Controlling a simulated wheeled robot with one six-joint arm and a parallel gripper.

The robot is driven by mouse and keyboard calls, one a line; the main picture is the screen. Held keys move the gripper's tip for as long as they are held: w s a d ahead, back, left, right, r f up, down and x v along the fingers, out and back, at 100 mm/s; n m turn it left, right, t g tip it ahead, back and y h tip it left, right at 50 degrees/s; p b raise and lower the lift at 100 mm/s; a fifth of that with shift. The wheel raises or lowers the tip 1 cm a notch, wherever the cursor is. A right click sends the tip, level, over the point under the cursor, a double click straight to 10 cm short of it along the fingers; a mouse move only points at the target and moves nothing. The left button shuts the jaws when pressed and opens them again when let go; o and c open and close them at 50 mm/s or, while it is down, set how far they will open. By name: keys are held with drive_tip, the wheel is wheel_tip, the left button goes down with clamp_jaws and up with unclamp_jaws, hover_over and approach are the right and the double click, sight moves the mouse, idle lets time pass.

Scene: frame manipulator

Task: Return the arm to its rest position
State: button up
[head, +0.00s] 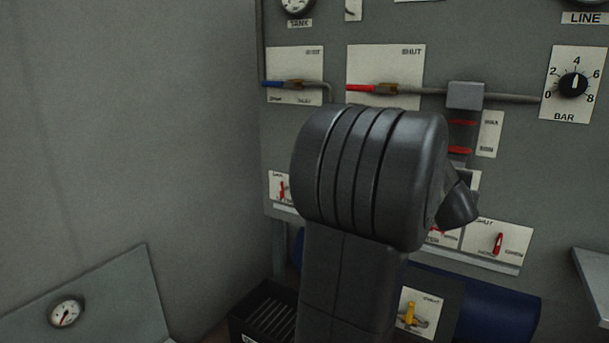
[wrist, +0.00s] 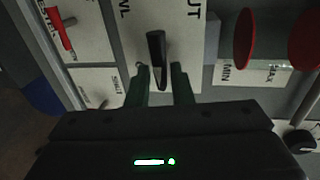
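My arm (head: 370,180) fills the middle of the head view, bent in front of the panel. It hides my gripper there. In the wrist view my gripper (wrist: 160,68) has its two dark green fingers apart. A black lever handle (wrist: 156,50) on a white label plate stands between and just beyond the fingertips. A gap shows beside the handle, and I cannot tell whether a finger touches it.
The grey panel (head: 400,25) carries a blue-handled valve (head: 275,84), a red-handled valve (head: 365,88), a dial (head: 573,85) and a yellow valve (head: 410,313). Red discs (wrist: 243,38) are right of the fingers. A black crate (head: 262,315) stands below. The left wall is bare.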

drive_tip(key=p+v, duration=0.1)
drive_tip(key=v, duration=1.2)
drive_tip(key=b+x, duration=0.1)
drive_tip(key=x, duration=1.3)
drive_tip(key=shift+w, duration=0.1)
drive_tip(key=shift+r+n+p, duration=0.3)
drive_tip(key=shift+n+p, duration=0.1)
drive_tip(key=shift+p, duration=0.25)
drive_tip(key=shift+n+g+h+p, duration=0.3)
drive_tip(key=shift+n+p, duration=0.05)
drive_tip(key=shift+n, duration=0.25)
drive_tip(key=shift+a, duration=0.1)
